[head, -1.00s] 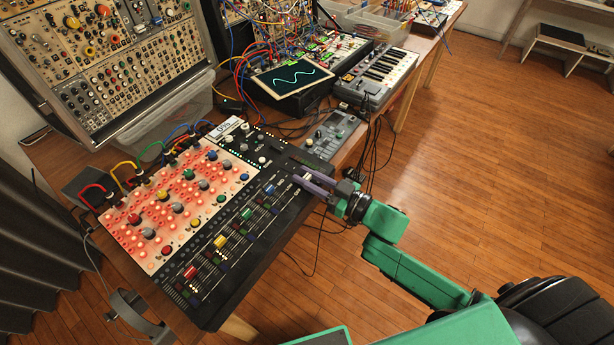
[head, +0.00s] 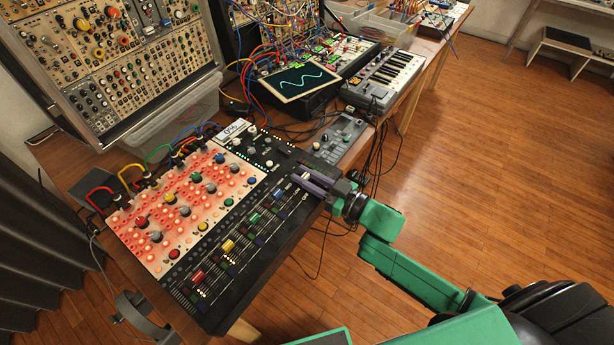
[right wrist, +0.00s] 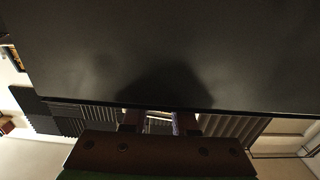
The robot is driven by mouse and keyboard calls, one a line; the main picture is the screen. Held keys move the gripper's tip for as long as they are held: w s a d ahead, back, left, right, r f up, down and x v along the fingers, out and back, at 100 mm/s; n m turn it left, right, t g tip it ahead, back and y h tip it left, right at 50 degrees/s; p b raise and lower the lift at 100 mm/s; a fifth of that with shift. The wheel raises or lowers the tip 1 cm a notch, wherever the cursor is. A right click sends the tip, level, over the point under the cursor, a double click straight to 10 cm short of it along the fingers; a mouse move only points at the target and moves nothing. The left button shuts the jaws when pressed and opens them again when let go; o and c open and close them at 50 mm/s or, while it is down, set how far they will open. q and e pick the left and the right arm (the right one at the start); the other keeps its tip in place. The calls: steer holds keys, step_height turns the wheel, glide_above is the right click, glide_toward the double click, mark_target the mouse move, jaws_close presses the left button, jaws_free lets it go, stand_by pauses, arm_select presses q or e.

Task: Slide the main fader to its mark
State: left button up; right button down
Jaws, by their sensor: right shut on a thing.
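The black mixing console (head: 215,317) lies on the table at the left centre of the head view. Its channel faders have red (head: 197,277), yellow (head: 228,245), green (head: 254,218) and blue (head: 279,193) caps. My right gripper (head: 302,183) reaches in from the right, at the console's right end beyond the blue fader. Its purple fingers are shut on the main fader's cap, which they mostly hide. The mark cannot be made out. The right wrist view shows the fingers (right wrist: 158,123) against a dark surface, with a small pale patch between them. My left gripper is not in view.
Patch cables (head: 130,180) arch along the console's back edge. A small grey device (head: 340,138), a keyboard (head: 385,80) and a screen with a wave (head: 300,80) stand beyond it. Loose black cables hang close to my right wrist. The floor at right is open.

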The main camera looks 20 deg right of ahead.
steer(key=c, duration=0.7)
jaws_free()
steer(key=shift+s+d, duration=0.15)
steer(key=shift+s, duration=0.05)
steer(key=shift+w, duration=0.1)
steer(key=v, duration=1.4)
steer(key=shift+s+d, duration=0.1)
steer(key=shift+s, duration=0.15)
steer(key=shift+f, duration=0.15)
